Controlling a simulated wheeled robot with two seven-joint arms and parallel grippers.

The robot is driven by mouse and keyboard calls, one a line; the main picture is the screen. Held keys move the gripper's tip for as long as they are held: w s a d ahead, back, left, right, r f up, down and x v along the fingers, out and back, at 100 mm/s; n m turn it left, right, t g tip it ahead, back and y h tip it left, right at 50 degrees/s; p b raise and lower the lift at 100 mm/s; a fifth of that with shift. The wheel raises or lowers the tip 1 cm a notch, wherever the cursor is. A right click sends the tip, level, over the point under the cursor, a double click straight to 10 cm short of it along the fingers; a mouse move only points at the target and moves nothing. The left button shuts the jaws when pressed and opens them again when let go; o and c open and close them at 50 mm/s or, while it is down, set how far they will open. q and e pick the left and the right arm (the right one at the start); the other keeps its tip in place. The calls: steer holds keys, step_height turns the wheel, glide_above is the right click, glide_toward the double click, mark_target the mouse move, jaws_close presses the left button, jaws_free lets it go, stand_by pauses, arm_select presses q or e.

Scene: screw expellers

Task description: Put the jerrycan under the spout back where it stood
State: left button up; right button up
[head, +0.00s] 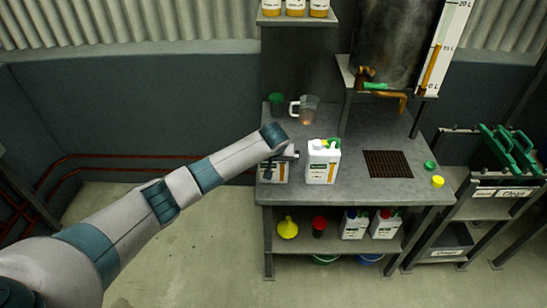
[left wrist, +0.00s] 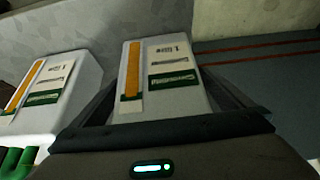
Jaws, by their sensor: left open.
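A white jerrycan (head: 271,174) stands at the left front of the grey workbench (head: 352,190), partly hidden by my left gripper (head: 287,156). In the left wrist view this jerrycan (left wrist: 172,80), with an orange level strip and green-edged labels, lies between the two open fingers. I cannot tell whether the fingers touch it. A second white jerrycan (head: 322,164) with green on top stands just right of it; it also shows in the left wrist view (left wrist: 75,75). The spout (head: 397,97) hangs over a dark drip grate (head: 388,164), which is bare. My right gripper is out of view.
A clear jug (head: 308,108) and a green cup (head: 276,102) stand at the back left of the bench. Green (head: 430,166) and yellow caps (head: 438,182) lie at the right. The lower shelf holds a yellow funnel (head: 287,227) and more jerrycans (head: 353,225). A rack (head: 485,205) stands right.

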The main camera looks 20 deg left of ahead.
arm_select(q)
steer(key=shift+s+d+r, duration=0.15)
steer(key=shift+s+r, duration=0.15)
steer(key=shift+r, duration=0.3)
steer(key=b+v, duration=0.1)
steer(key=v, duration=0.9)
steer(key=shift+r, duration=0.2)
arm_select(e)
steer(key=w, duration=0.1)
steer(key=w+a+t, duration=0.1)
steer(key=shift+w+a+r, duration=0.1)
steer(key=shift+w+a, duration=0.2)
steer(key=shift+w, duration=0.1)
arm_select(q)
steer(key=shift+s, duration=0.15)
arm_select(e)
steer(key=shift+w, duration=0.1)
